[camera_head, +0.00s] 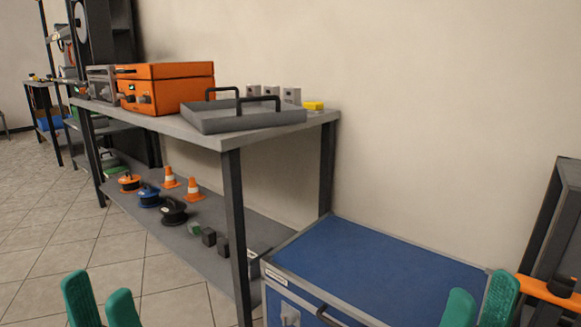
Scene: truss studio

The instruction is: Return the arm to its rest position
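My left gripper (101,300) shows at the bottom left of the head view as two green fingers. The fingers stand apart with nothing seen between them, over the tiled floor. My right gripper (479,300) shows at the bottom right as two green fingers, also apart and with nothing seen between them. It is in front of the right end of the blue-topped cabinet. The rest of both arms is out of view.
A grey workbench (222,140) carries an orange case (178,88) and a grey tray (240,116). Cones and reels sit on its lower shelf (215,250). A blue-topped cabinet (375,258) stands to its right. Tiled floor (100,245) is open at left.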

